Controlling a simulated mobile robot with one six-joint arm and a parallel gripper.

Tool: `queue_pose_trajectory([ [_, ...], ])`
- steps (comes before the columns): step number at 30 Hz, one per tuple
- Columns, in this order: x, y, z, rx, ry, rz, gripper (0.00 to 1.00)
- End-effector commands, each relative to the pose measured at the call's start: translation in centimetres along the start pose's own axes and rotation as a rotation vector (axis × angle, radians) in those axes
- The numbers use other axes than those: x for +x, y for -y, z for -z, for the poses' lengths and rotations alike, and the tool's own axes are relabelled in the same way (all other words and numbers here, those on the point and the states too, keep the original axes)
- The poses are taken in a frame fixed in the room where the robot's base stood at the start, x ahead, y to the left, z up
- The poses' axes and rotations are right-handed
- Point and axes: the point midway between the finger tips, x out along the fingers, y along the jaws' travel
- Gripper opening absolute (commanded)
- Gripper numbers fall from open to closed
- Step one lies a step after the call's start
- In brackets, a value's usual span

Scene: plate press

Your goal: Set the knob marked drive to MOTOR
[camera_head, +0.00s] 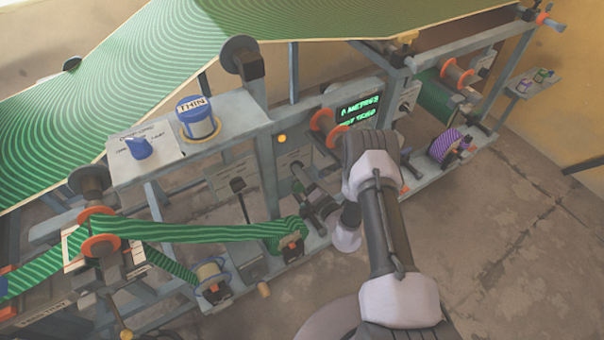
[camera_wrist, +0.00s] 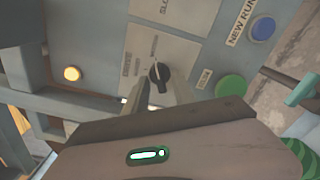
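In the wrist view a black rotary knob (camera_wrist: 159,73) sits on a pale plate of the grey panel. Its pale pointer line is toward the top of the picture. Small lettering around it is too blurred to read, so I cannot tell whether this is the drive knob. My gripper (camera_wrist: 157,92) is open, with one finger on each side below the knob; I cannot tell whether they touch it. In the head view my gripper (camera_head: 316,202) is at the front of the machine frame, close to the panel (camera_head: 294,160).
In the wrist view an amber lamp (camera_wrist: 72,73) is left, and a green button (camera_wrist: 231,86) and blue button (camera_wrist: 262,28) are right. In the head view a blue knob (camera_head: 137,147) sits on the upper console. A green striped belt (camera_head: 190,231) runs left of my gripper.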

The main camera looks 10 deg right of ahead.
Motion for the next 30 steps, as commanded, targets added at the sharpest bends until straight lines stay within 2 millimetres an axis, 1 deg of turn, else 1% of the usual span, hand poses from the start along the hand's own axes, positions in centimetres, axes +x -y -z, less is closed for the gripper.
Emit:
queue_pose_trajectory([
  [9,-0.1,0.0,-0.1,-0.001,0.001,0.0,0.34],
  [11,-0.5,-0.1,-0.1,0.0,0.001,0.0,0.34],
  [13,-1.6,-0.1,-0.2,0.001,0.001,0.003,0.34],
  [14,-2.2,-0.1,-0.2,0.001,0.002,0.003,0.34],
  [17,-5.0,-0.2,-0.3,0.002,0.003,0.005,0.34],
  [21,-9.6,-0.3,-0.5,0.005,0.007,0.007,0.34],
  [24,-12.8,-0.2,-0.4,0.005,0.007,0.007,0.34],
  [27,-15.1,-0.2,-0.3,0.003,0.007,0.004,0.34],
  [30,-16.6,-0.1,-0.2,0.001,0.004,0.003,0.34],
])
